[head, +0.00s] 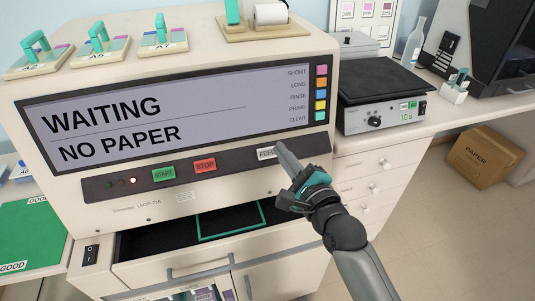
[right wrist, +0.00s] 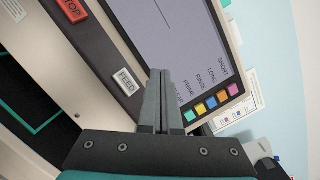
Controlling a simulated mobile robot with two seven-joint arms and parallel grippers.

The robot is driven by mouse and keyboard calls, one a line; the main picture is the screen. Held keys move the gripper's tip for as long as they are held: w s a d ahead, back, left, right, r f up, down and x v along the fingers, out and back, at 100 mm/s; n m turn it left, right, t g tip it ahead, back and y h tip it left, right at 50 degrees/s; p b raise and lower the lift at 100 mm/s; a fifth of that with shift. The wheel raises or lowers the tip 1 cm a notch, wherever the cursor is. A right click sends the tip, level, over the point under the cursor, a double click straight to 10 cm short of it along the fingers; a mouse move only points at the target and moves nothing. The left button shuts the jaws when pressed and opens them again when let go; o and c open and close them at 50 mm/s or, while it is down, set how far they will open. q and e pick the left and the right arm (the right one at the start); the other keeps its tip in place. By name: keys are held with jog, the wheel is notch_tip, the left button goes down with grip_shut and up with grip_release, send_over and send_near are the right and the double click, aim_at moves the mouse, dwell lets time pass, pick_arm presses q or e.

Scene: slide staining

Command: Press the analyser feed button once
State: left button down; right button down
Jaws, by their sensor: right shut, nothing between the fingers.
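The analyser (head: 200,198) is a large cream machine with a screen (head: 160,115) reading "WAITING" and "NO PAPER". Its white FEED button (head: 266,154) sits at the right end of the dark button strip, partly hidden behind my right gripper in the head view. In the right wrist view the FEED button (right wrist: 125,81) shows whole, just left of the fingertips. My right gripper (head: 281,150) is shut and empty, its tips close to the button. I cannot tell whether they touch the panel. My left gripper is not in view.
A green START button (head: 164,173) and a red STOP button (head: 205,165) lie left on the same strip. A black-topped stirrer (head: 382,85) stands on the counter at right. A cardboard PAPER box (head: 484,157) is on the floor. An open dark drawer (head: 160,236) lies below the strip.

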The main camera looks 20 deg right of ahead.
aim_at(267, 153)
jog(key=w+f+b, duration=0.5)
jog(key=b, duration=0.1)
jog(key=shift+w+f, duration=0.35)
jog(key=shift+f, duration=0.05)
jog(key=shift+a, duration=0.1)
dwell(1.8)
jog(key=shift+w+f, duration=0.25)
jog(key=shift+w, duration=0.05)
jog(key=shift+w+f+b, duration=0.25)
jog(key=shift+b, duration=0.1)
dwell(0.5)
dwell(0.4)
jog(key=shift+s+r+p, duration=0.55)
jog(key=shift+p, duration=0.45)
